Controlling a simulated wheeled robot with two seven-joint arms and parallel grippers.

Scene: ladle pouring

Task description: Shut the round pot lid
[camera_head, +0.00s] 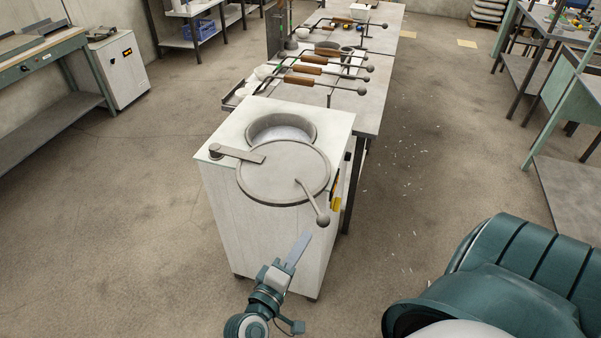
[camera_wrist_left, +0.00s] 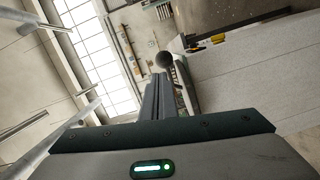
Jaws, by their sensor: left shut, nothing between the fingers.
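The round grey pot lid (camera_head: 283,172) lies swung toward the front on top of a white cabinet (camera_head: 225,225). It hangs on a flat pivot arm at its left and carries a rod handle with a ball end (camera_head: 322,219) that sticks out past the front right. Behind it, the round pot opening (camera_head: 281,130) is largely uncovered. My left gripper (camera_head: 299,248) is shut and empty, in front of the cabinet and below the ball, apart from it. In the left wrist view, the shut fingers (camera_wrist_left: 159,98) point toward the dark ball (camera_wrist_left: 165,59). My right gripper is not in view.
A table (camera_head: 375,110) behind the cabinet holds several ladles with brown grips (camera_head: 308,70). Yellow-handled tools (camera_head: 336,195) hang at the cabinet's right side. Workbenches stand far left and right. The floor (camera_head: 130,210) left of the cabinet is clear.

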